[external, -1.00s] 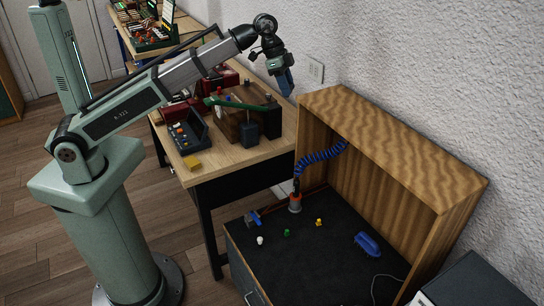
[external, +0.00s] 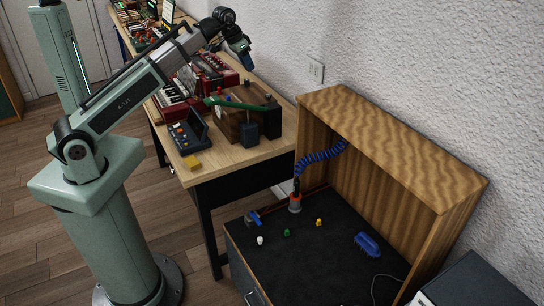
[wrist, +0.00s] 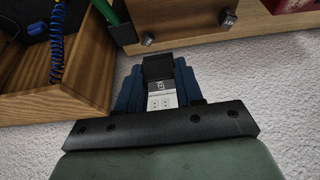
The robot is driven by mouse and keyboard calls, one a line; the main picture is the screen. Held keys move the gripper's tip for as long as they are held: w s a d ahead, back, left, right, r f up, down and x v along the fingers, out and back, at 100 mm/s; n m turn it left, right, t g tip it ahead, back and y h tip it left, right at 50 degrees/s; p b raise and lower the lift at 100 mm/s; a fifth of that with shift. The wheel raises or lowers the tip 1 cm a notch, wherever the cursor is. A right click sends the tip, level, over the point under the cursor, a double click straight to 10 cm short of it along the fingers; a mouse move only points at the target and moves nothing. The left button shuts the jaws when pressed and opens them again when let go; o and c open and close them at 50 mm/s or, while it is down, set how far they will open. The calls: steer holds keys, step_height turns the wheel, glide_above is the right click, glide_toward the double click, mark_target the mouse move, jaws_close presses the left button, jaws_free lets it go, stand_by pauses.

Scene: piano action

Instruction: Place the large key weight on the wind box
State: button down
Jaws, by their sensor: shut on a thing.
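My gripper (external: 246,63) is raised above the far part of the wooden bench, near the wall. In the wrist view its blue fingers (wrist: 158,88) are shut around a black block (wrist: 158,67), which I take to be the large key weight. The block is hardly visible in the external view. A brown wooden box (external: 228,124) with a green bar (external: 238,104) across its top stands on the bench, below and nearer than my gripper. I cannot tell for sure that it is the wind box. A dark blue block (external: 249,134) is at its front.
Red keyboard instruments (external: 214,72) stand behind the box. A wooden-hooded workstation (external: 390,140) with a blue coiled cord (external: 320,156) stands to the right.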

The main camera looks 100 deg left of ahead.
steer(key=shift+f, duration=6.65)
steer(key=shift+f, duration=0.15)
steer(key=c, duration=0.7)
jaws_free()
steer(key=shift+c, duration=0.2)
steer(key=v, duration=1.2)
